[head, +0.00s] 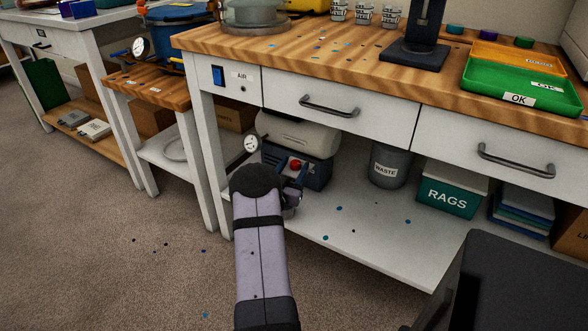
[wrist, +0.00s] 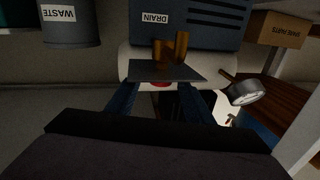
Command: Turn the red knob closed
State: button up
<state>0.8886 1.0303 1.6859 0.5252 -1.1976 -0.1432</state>
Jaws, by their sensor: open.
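The red knob (head: 295,164) sits on the front of a compressor under the bench, against its dark blue body (head: 318,174). My gripper (head: 291,178) is at the compressor front, just before and below the knob in the head view. In the wrist view, which is upside down, a bit of the red knob (wrist: 161,85) shows between the two dark blue fingers of my gripper (wrist: 160,95). The fingers are apart, one on each side. A grey plate (wrist: 165,71) with brass fittings hides part of the knob. I cannot tell whether the fingers touch it.
A pressure gauge (head: 250,143) is left of the compressor and close to my gripper in the wrist view. A waste bin (head: 388,167) and a rags box (head: 451,188) stand to the right on the lower shelf (head: 365,245). The drawer front (head: 345,112) is above.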

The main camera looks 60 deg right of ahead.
jog(key=shift+d, duration=0.1)
jog(key=c, duration=1)
jog(key=shift+c, duration=0.2)
